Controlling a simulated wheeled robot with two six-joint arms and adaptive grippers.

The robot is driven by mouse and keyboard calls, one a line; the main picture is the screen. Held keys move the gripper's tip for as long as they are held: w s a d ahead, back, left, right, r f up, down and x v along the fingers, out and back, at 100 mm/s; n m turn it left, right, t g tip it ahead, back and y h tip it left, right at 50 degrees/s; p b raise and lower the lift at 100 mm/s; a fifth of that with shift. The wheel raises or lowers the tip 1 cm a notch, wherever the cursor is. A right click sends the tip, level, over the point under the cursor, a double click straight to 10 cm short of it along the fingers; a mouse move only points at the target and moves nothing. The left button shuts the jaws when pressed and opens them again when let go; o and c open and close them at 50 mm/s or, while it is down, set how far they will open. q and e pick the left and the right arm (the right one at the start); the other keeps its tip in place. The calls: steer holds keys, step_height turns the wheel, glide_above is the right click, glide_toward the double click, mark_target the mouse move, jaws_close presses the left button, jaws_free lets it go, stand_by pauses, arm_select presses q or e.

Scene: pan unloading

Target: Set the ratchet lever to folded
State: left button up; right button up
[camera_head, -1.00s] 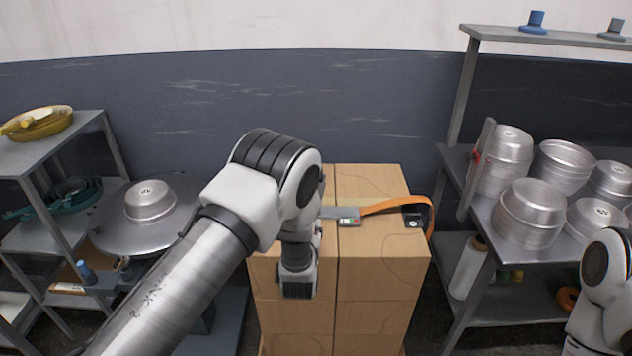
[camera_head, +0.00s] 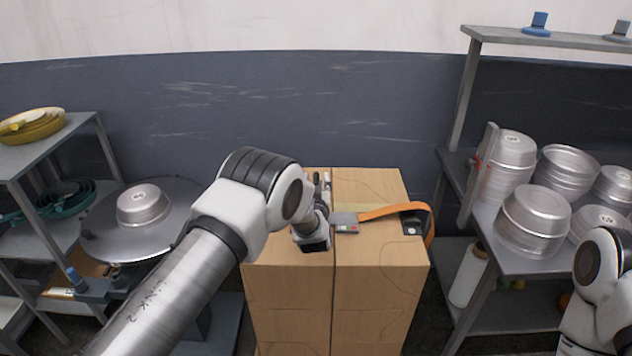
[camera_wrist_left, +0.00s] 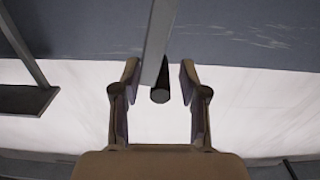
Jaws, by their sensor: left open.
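The ratchet (camera_head: 345,222) is a grey buckle on an orange strap across the top of the cardboard boxes (camera_head: 375,275). A grey bar with a black round end (camera_wrist_left: 160,92), apparently the ratchet lever, runs between my left gripper's fingers in the left wrist view. My left gripper (camera_wrist_left: 159,74) is open, one finger on each side of the bar; I cannot tell if either touches it. In the head view the left wrist is just left of the ratchet and hides part of it. My right gripper is out of view.
A rack of stacked metal pans (camera_head: 530,222) stands at the right, beside my right arm. At the left are a round metal table with one pan (camera_head: 143,205) and a shelf with a yellow pan (camera_head: 35,126). The wall is behind the boxes.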

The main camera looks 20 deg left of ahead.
arm_select(q)
jaws_close()
steer(key=shift+f, duration=0.1)
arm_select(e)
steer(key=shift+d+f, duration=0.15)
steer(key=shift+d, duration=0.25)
